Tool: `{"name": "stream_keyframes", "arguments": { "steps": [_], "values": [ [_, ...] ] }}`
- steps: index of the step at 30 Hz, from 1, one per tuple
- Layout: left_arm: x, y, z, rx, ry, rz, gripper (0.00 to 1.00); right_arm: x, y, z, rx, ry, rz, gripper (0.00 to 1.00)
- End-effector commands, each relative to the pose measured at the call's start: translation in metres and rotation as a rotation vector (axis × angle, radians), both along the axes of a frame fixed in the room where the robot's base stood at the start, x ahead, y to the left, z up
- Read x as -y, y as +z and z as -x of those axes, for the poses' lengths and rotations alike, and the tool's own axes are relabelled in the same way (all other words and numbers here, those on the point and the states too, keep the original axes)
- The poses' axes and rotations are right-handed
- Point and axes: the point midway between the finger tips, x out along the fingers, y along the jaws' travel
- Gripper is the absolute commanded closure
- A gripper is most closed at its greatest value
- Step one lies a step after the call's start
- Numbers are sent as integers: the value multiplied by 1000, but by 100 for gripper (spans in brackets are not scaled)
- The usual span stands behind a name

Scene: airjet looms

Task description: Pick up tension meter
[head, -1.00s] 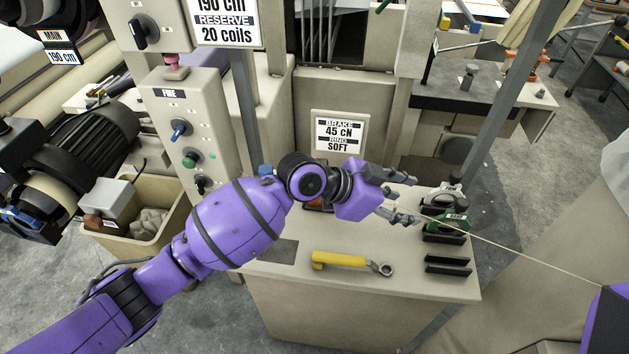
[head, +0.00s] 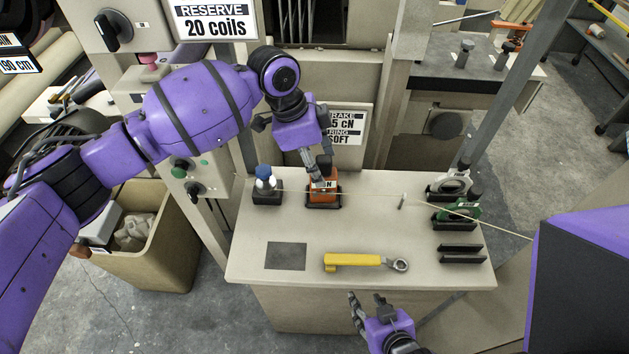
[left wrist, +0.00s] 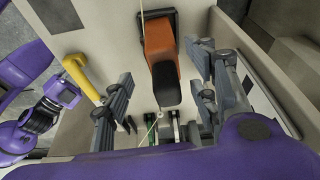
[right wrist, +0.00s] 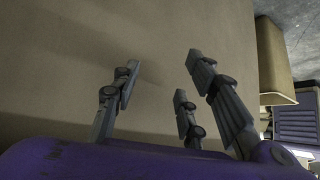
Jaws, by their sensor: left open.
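The orange device with a black upper end (head: 323,190), which looks like the tension meter, stands in a dark holder on the beige table. A small label on it is partly hidden by my fingers. My left gripper (head: 318,172) is open, pointing down just above and behind it. In the left wrist view its orange body and black end (left wrist: 160,55) lie between my spread fingers, with no clear grip on it. My right gripper (head: 368,300) is open and empty in front of the table's front edge; in the right wrist view its fingers (right wrist: 160,85) face a plain beige surface.
A yellow-handled ring tool (head: 355,262) lies at the table's front, beside a dark square (head: 286,256). A blue-topped item (head: 265,185) stands left of the orange device. White and green devices (head: 462,210) stand in holders at right. A thin yarn crosses the table.

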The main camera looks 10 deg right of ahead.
Motion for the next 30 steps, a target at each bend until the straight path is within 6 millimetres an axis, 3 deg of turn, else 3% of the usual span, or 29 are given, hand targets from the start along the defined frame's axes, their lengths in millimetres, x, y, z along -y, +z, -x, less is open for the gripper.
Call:
{"name": "stream_keyframes", "arguments": {
  "steps": [4,11,18,26,30],
  "values": [
    [5,-21,3,-11,-1,-1,47,2,-9,7,-17,-3,1,60],
    [14,-40,1,-10,-2,1,47,5,-20,14,-32,-7,6,60],
    [27,-75,0,-13,-1,-2,47,10,-41,25,-53,-14,17,60],
    [29,-72,-2,-2,1,0,47,12,-36,19,-39,-16,21,60],
    [29,-72,-2,-2,1,0,64,12,-35,18,-36,-15,20,60]
  ]
}}
